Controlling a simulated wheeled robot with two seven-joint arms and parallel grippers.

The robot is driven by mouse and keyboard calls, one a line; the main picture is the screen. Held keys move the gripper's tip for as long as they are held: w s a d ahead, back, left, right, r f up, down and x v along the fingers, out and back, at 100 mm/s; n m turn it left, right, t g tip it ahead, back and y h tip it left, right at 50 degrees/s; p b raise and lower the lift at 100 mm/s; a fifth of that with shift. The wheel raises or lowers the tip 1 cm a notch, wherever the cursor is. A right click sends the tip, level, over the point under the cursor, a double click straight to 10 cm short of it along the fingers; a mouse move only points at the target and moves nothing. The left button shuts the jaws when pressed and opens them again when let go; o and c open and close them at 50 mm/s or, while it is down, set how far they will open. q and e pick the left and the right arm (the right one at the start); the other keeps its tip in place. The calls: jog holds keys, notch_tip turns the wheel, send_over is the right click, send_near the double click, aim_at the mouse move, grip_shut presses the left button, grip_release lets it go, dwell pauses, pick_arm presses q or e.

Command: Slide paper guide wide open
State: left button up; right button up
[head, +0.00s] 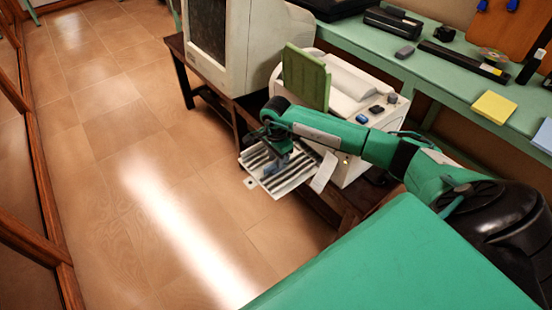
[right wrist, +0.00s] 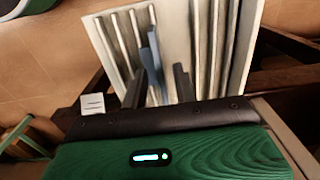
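The white printer (head: 345,95) has a ribbed white tray (head: 296,182) reaching out from its front; the tray fills the top of the right wrist view (right wrist: 225,50). A blue paper guide (right wrist: 154,55) stands up among the ribs, and its blue also shows in the head view (head: 270,171). My right gripper (right wrist: 159,72) is over the tray with its two dark fingers apart. The guide stands between them, closer to the left finger; whether they touch I cannot tell. In the head view the right gripper (head: 276,152) partly hides the guide. My left gripper is not in view.
A large beige monitor (head: 252,45) stands left of the printer on a dark wooden table (head: 325,208). A green bench (head: 440,70) with small items runs behind. The tiled floor (head: 130,150) left of the tray is clear.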

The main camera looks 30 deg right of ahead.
jog(key=shift+f, duration=0.25)
grip_shut()
